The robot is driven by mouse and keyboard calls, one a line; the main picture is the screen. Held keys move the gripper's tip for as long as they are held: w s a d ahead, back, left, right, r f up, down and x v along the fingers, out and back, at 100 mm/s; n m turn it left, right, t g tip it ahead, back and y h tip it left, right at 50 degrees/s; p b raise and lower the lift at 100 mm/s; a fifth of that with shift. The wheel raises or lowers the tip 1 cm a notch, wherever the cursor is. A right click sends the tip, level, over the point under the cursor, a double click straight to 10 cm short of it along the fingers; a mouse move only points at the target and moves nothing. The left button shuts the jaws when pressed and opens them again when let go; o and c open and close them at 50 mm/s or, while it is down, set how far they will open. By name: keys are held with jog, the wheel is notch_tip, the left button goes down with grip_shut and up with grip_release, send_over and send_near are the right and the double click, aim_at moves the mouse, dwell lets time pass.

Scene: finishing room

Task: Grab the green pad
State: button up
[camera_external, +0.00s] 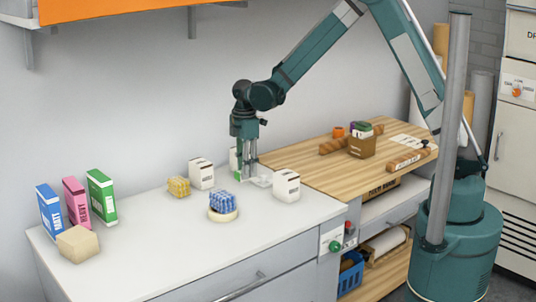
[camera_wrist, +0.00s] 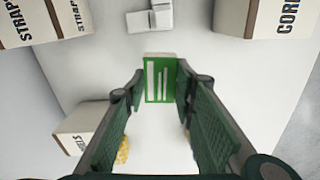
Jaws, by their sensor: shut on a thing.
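The green pad (camera_wrist: 160,82) is a flat green piece with white stripes and a pale top edge, seen between my fingertips in the wrist view. My gripper (camera_wrist: 159,90) is shut on it, with one finger on each side. In the external view my gripper (camera_external: 247,174) points down at the back right of the white counter, and a bit of green (camera_external: 237,175) shows beside its fingers. Most of the pad is hidden there, and I cannot tell whether it touches the counter.
White boxes (camera_external: 201,173) (camera_external: 286,185) stand on both sides of my gripper. A yellow bristly block (camera_external: 178,187) and a blue bristly block (camera_external: 223,200) on a round base sit in front. Blue, pink and green boxes (camera_external: 76,202) stand far left. The counter's front middle is clear.

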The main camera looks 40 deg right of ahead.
jog(key=shift+r, duration=2.4)
